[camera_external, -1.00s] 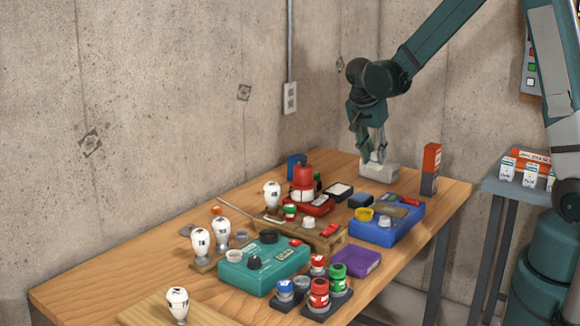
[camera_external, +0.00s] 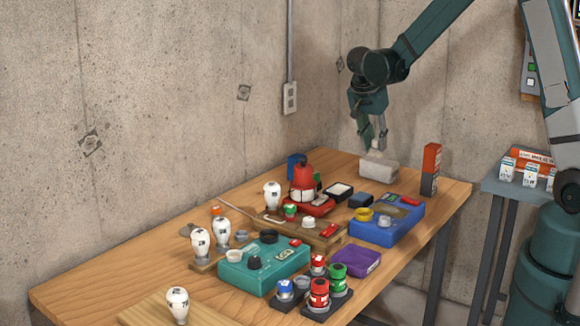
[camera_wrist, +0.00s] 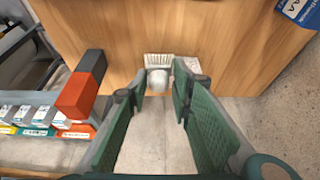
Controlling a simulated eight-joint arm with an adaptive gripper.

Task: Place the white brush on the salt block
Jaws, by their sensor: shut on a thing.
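The salt block (camera_external: 378,171) is a pale white-grey block on the far end of the wooden table. My gripper (camera_external: 374,149) points down just above it, its fingers close together. The white brush (camera_wrist: 158,62) shows between my green fingertips (camera_wrist: 154,86) in the wrist view, with ribbed pale bristles and a rounded white part nearest me. My gripper is shut on it. In the external view the brush is only a small pale patch at the block's top, so I cannot tell whether it touches the block. In the wrist view the fingers and brush hide much of what lies below.
An orange and dark box (camera_external: 430,169) stands right of the block. A blue case (camera_external: 388,226), a dark blue item (camera_external: 360,200) and a red device (camera_external: 303,190) sit nearer. A side table with small white boxes (camera_external: 507,170) stands at right. Bare wood lies around the block.

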